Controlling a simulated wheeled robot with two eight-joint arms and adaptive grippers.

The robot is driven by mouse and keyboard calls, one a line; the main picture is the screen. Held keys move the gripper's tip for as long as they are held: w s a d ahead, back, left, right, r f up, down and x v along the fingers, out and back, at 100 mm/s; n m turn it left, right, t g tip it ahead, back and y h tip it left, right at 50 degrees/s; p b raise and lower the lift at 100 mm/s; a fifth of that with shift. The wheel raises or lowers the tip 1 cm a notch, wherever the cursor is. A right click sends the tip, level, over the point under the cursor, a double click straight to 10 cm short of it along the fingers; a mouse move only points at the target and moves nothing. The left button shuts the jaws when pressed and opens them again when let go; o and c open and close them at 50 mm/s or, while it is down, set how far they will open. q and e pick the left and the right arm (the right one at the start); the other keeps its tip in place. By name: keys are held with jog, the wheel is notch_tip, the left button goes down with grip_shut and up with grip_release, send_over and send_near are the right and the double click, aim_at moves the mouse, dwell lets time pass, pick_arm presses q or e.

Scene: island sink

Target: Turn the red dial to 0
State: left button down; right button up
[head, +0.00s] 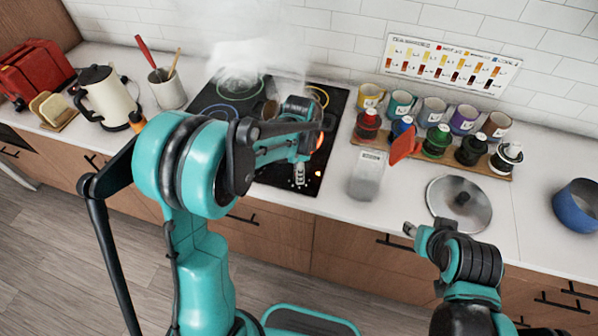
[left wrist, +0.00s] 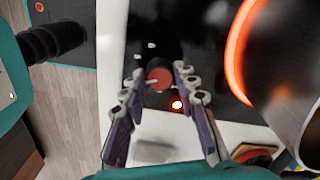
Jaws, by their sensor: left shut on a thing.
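The red dial (left wrist: 158,78) is on the black hob's front part in the left wrist view, with a pale pointer mark on its face. My left gripper (left wrist: 160,75) has its fingertips on both sides of the dial and is shut on it. In the head view my left gripper (head: 299,174) reaches down over the front of the hob (head: 335,110) and hides the dial. I cannot read the dial's number. My right gripper (head: 412,231) is in front of the counter, and its jaw state is unclear.
A burner ring (left wrist: 236,50) glows orange close to my left gripper, and steam rises behind the hob.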

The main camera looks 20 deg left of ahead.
pick_arm(q)
jog(key=n, duration=1.1)
jog(key=shift+b, duration=0.35)
jog(key=n, duration=0.4)
jog(key=shift+n, duration=0.3)
jog(key=n, duration=0.3)
jog(key=shift+n, duration=0.4)
jog(key=n, duration=0.8)
jog(key=shift+n, duration=1.8)
